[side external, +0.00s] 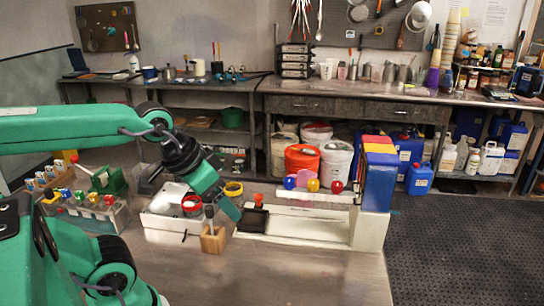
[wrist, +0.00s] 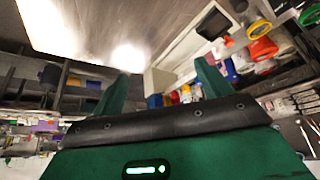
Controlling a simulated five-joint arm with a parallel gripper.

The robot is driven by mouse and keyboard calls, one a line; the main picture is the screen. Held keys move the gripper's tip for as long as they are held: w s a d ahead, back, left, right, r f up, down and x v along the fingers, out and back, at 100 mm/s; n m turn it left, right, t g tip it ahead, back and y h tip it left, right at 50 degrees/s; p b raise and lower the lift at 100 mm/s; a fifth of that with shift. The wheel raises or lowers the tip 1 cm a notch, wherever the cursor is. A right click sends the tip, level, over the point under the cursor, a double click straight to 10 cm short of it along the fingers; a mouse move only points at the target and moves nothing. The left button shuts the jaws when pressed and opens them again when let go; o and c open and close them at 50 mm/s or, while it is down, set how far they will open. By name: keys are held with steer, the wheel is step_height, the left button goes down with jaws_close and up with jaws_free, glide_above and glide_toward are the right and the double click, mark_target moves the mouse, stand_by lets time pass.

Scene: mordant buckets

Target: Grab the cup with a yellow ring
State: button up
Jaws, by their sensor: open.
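The cup with a yellow ring (side external: 233,189) is in the side view just right of my gripper's body, beside the white tray; its lower part is partly hidden. My gripper (side external: 228,208) points down and to the right in front of it, and I cannot tell the gap in depth. In the wrist view, both green fingers of my gripper (wrist: 163,70) stand wide apart with nothing between them.
A red-ringed cup (side external: 191,204) stands in the white tray (side external: 160,222). A wooden block (side external: 213,240) with an upright tool is in front. A black tray (side external: 254,219) and a white rail with coloured balls (side external: 313,185) are to the right.

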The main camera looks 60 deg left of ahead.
steer(key=n+g, duration=0.6)
steer(key=n, duration=2.9)
glide_above(234, 197)
steer(key=w+a, duration=0.1)
steer(key=a, duration=0.2)
step_height(234, 197, down, 15)
steer(key=shift+w+d+f, duration=0.1)
steer(key=shift+f, duration=1.4)
steer(key=shift+f, duration=0.1)
